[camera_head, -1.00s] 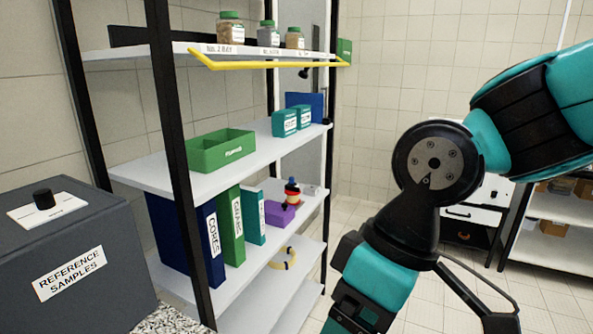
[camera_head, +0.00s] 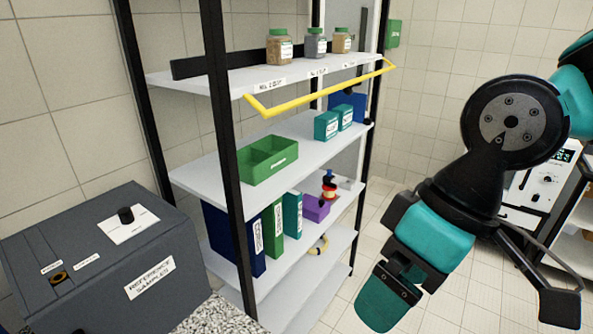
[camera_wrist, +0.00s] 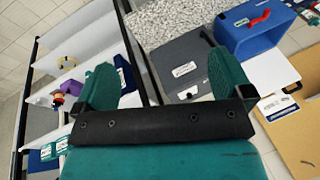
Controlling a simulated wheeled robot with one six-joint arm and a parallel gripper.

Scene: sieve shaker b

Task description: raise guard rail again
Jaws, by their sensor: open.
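The yellow guard rail (camera_head: 330,91) runs along the front of the top shelf (camera_head: 225,87). It stands out from the shelf's front edge, at about the shelf board's height and below the jars. Nothing holds it. My gripper (camera_wrist: 163,70) is open and empty in the wrist view, its two teal fingers wide apart. In the head view my arm points down at the right, well apart from the rail. The rail does not show in the wrist view.
Jars (camera_head: 279,48) stand on the top shelf behind the rail. A green bin (camera_head: 268,160) and teal boxes are on the shelf below. A dark reference samples box (camera_head: 90,265) stands at the left front. A blue case (camera_wrist: 250,35) shows in the wrist view. Floor is clear right of the rack.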

